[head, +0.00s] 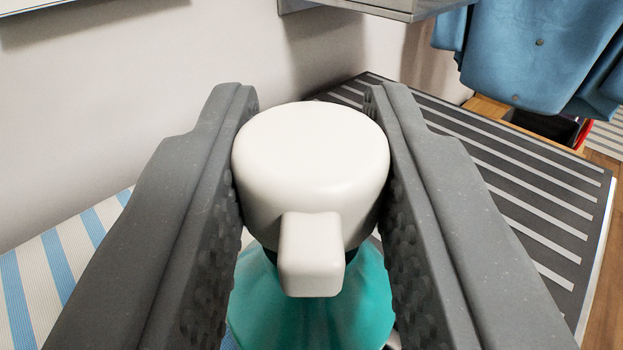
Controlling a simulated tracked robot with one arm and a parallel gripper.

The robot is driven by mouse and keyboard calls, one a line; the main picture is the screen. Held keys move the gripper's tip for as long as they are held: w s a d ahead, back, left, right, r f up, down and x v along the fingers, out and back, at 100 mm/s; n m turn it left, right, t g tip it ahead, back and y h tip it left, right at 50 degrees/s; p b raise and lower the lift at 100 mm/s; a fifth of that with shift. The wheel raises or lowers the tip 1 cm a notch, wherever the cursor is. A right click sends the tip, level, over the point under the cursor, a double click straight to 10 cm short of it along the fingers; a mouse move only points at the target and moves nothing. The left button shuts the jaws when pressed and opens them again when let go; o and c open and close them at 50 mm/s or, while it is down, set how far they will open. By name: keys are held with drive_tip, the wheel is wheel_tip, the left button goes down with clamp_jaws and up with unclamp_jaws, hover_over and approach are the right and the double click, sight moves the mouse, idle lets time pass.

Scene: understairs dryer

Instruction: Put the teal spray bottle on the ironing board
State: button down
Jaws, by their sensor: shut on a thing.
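The teal spray bottle (312,310) is seen from above, with a round white spray head (310,145) and a white nozzle pointing toward me. My gripper (310,180) is shut on the white head, one grey padded finger on each side. The teal body hangs below between the fingers; its base is hidden. A blue-and-white striped surface (60,265), which looks like the ironing board, shows at the lower left, partly behind the left finger. I cannot tell whether the bottle touches anything below.
A dark mat or top with light stripes (520,190) lies at the right. A blue garment (540,50) hangs at the upper right, above a wooden box edge (490,108). A grey shelf (385,8) juts out at the top. A pale wall (150,110) stands behind.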

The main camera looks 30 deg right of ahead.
drive_tip(key=c, duration=1.1)
unclamp_jaws()
drive_tip(key=shift+c, duration=0.2)
drive_tip(key=shift+r, duration=0.1)
drive_tip(key=p+v, duration=0.2)
drive_tip(key=v, duration=1)
